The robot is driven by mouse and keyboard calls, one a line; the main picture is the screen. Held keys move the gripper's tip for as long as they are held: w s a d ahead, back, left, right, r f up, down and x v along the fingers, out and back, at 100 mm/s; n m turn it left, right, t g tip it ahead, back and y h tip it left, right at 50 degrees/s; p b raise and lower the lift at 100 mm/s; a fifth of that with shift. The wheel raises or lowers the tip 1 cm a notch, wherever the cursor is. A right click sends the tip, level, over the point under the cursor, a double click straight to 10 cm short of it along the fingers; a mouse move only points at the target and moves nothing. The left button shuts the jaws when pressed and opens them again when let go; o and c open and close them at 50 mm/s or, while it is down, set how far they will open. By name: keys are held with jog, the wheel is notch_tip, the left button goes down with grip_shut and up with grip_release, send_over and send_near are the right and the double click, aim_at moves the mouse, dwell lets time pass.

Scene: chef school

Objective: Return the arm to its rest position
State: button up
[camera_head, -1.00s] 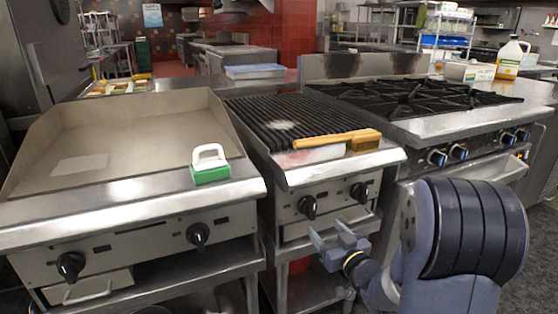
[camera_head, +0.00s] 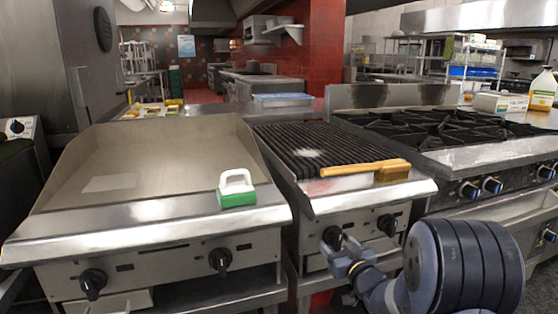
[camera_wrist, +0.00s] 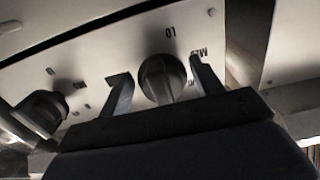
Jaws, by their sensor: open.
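My arm reaches in from the lower right of the head view. My gripper (camera_head: 341,250) is low in front of the charbroiler's front panel (camera_head: 365,222), by its left knob (camera_head: 332,237). In the wrist view, my gripper (camera_wrist: 163,85) has its two fingers spread apart with nothing held. A dark round knob (camera_wrist: 162,78) shows between the fingers, with "LO" and "MED" marks by it. I cannot tell whether the fingers touch it.
A griddle (camera_head: 150,165) stands to the left, with a green-and-white scrub brush (camera_head: 237,190) on its front ledge. A burner range (camera_head: 490,160) stands to the right.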

jog(key=shift+s+d, duration=0.15)
jog(key=shift+s, duration=0.25)
jog(key=p+v, duration=0.2)
jog(key=v, duration=0.8)
jog(key=b+x, duration=0.2)
jog(key=x, duration=0.8)
jog(key=shift+w+f, duration=0.1)
jog(key=shift+w, duration=0.35)
jog(key=n+b, duration=0.2)
jog(key=n, duration=0.3)
jog(key=shift+n+b, duration=0.3)
jog(key=n, duration=0.2)
jog(key=n+b, duration=0.1)
jog(key=n, duration=0.1)
jog(key=n+b, duration=0.1)
jog(key=n, duration=0.1)
jog(key=shift+d+r, duration=0.25)
jog(key=n, duration=0.2)
jog(key=n+b, duration=0.1)
jog(key=n, duration=0.3)
jog(key=shift+w+r, duration=0.1)
jog(key=shift+r, duration=0.2)
jog(key=n, duration=0.5)
jog(key=shift+r+n, duration=0.2)
jog(key=shift+n, duration=0.2)
